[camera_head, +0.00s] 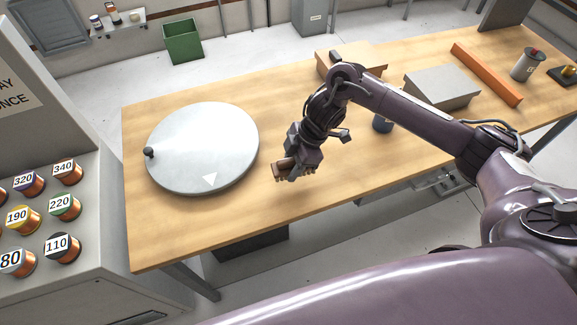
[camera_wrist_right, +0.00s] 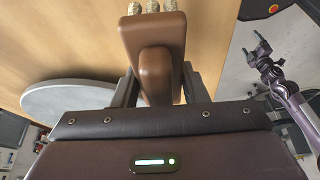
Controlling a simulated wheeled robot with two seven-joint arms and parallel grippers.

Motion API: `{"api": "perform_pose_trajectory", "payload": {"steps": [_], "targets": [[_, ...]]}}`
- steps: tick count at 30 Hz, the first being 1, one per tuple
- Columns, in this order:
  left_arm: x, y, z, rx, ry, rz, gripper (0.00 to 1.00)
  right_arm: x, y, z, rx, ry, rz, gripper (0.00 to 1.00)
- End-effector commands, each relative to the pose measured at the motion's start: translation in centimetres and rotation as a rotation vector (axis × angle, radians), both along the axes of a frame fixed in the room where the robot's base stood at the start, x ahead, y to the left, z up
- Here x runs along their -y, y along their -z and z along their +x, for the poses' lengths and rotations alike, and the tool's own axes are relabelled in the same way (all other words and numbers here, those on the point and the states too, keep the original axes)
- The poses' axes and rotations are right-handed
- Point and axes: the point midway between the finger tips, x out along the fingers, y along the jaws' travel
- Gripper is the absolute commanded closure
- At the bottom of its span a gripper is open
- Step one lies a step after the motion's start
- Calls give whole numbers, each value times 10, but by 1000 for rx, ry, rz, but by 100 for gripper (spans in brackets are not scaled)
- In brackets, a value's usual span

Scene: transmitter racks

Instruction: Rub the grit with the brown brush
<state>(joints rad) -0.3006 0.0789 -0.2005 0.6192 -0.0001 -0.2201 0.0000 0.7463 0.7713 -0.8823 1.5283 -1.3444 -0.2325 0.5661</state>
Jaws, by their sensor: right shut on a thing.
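My right gripper (camera_head: 286,170) is shut on the brown brush (camera_head: 287,163) and holds it above the wooden table, right of a round grey disc (camera_head: 205,140). In the right wrist view the brush (camera_wrist_right: 152,50) has a smooth brown body and a raised grip between the fingers. Pale bristle tufts (camera_wrist_right: 152,6) show at its far end. I cannot make out any grit in either view.
A black knob (camera_head: 149,152) sits at the disc's left edge. A grey sloped block (camera_head: 442,88), an orange bar (camera_head: 486,74) and a dark blue cup (camera_head: 383,124) stand right. Wire spools (camera_head: 63,207) fill the rack at left. The table's front middle is clear.

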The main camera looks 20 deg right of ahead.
Motion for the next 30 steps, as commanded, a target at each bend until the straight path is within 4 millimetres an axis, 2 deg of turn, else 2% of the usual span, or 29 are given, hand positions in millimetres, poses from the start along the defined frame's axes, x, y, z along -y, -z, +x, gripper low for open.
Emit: {"api": "perform_pose_trajectory", "payload": {"steps": [1, 3, 10, 30], "targets": [[1, -9, 0, 1, 0, -1, 14, 2, -10, 1, 1, 1, 0, 82], [1, -15, 0, 1, 0, -1, 14, 4, -16, 2, 1, 2, 0, 82], [1, -28, 1, 2, 0, -1, 14, 10, -30, 4, 0, 4, -1, 82], [-1, -29, 1, 2, 0, 1, 14, 11, -32, 4, 1, 5, 0, 82]]}}
